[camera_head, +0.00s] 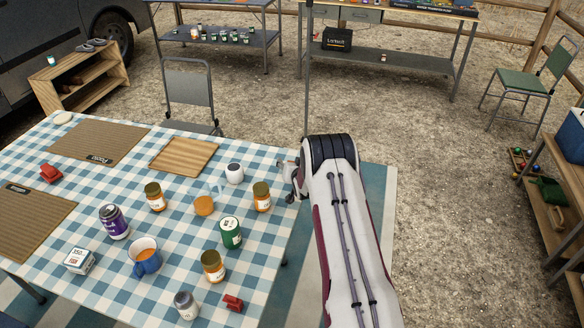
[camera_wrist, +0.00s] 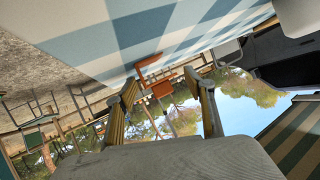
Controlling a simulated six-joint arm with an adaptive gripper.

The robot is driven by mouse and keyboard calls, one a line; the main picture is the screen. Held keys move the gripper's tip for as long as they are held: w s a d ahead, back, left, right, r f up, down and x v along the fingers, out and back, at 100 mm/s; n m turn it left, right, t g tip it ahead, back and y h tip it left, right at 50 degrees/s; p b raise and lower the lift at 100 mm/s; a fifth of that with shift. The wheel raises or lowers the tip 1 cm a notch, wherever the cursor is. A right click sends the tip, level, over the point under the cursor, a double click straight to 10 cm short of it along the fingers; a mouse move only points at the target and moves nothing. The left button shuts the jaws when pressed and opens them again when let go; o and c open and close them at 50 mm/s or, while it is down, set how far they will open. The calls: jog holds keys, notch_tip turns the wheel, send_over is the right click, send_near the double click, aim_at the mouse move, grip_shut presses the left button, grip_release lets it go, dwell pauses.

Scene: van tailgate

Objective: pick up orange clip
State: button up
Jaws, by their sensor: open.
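An orange clip (camera_wrist: 160,90) shows in the wrist view as a small bent orange-red piece at the edge of the checked tablecloth. It lies between my two fingertips in the picture, and no finger visibly touches it. My gripper (camera_wrist: 161,80) is open, its two fingers spread on either side. In the head view my gripper (camera_head: 291,178) is at the table's right edge, mostly behind my arm, and I cannot make out this clip there. Two red clip-like pieces lie on the table, one at the left (camera_head: 51,173) and one at the front (camera_head: 233,303).
The checked table (camera_head: 100,283) holds several jars, a blue mug (camera_head: 146,262), a green can (camera_head: 230,232), a white cup (camera_head: 234,173) and a wooden board (camera_head: 184,155). A folding chair (camera_head: 189,90) stands behind it. The ground right of my arm is clear up to the shelf.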

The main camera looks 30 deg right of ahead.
jog(key=c, duration=0.8)
jog(key=shift+r, duration=5.05)
